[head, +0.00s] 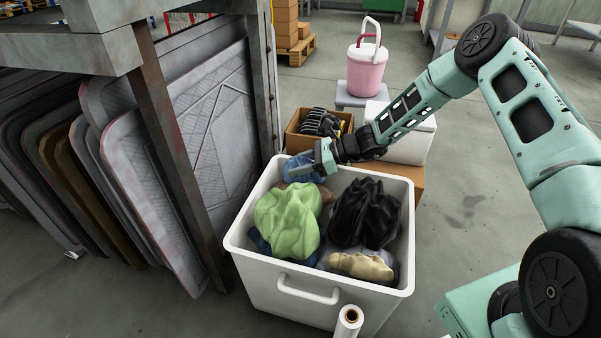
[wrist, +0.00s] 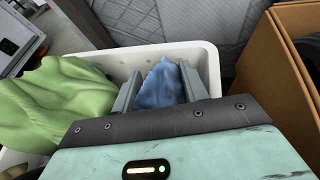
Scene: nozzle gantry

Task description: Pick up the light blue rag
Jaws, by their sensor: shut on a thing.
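The light blue rag (head: 302,168) is at the far left corner of the white bin (head: 241,239). My gripper (head: 318,167) reaches over the bin's far rim and is shut on the rag. In the wrist view, the blue rag (wrist: 162,86) is bunched between the two grey fingers of my gripper (wrist: 160,88). Its lower part is hidden by the gripper body. I cannot tell whether it still touches the cloths below. The bin's white rim also shows in the wrist view (wrist: 136,54).
A green rag (head: 287,218), a black rag (head: 362,212) and a beige rag (head: 362,266) lie in the bin. A cardboard box (head: 293,142) stands behind it, and grey panels (head: 215,130) lean at the left.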

